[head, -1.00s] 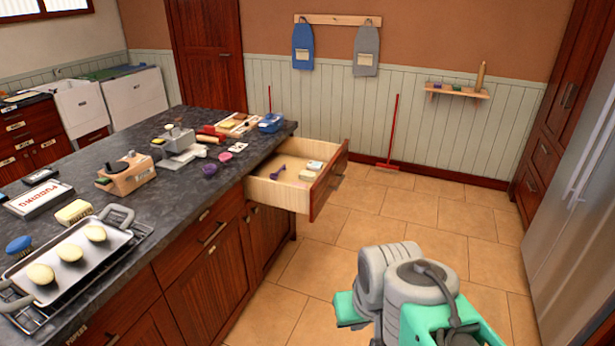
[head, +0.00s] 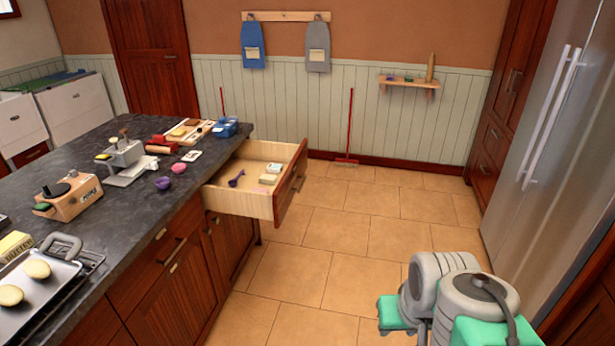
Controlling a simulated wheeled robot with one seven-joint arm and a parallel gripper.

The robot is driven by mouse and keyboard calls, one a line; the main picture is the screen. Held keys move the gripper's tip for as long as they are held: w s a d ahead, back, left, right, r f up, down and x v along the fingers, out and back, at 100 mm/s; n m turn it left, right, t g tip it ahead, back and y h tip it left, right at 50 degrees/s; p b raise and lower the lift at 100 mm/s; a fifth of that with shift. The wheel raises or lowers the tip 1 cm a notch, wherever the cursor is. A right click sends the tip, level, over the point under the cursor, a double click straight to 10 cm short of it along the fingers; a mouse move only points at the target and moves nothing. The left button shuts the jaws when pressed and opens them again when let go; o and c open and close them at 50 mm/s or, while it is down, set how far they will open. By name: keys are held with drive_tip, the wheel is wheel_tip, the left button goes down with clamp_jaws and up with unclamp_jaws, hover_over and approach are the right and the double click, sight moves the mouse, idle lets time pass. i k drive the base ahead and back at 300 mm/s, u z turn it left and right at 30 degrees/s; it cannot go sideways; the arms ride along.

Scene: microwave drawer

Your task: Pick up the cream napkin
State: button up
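The drawer (head: 243,204) at the counter's far end is pulled open. Inside it lie a small cream block-like item (head: 268,179), which may be the folded cream napkin, and a paler item (head: 274,168) just behind it. They are too small to identify surely. A purple scoop-like utensil (head: 236,179) lies to their left in the drawer. Grey and teal links of my arm show at the lower right, over the floor and well apart from the drawer. My gripper's fingers are not in view.
The dark counter (head: 110,215) runs along the left, with a baking tray (head: 45,290), a wooden box-like device (head: 68,196) and a grey press (head: 127,163) on it. The tiled floor (head: 330,235) is clear. A fridge (head: 550,130) stands at the right; a red broom (head: 350,125) leans on the back wall.

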sight(265, 179)
drive_tip(key=i, duration=3.5)
drive_tip(key=u, duration=4.15)
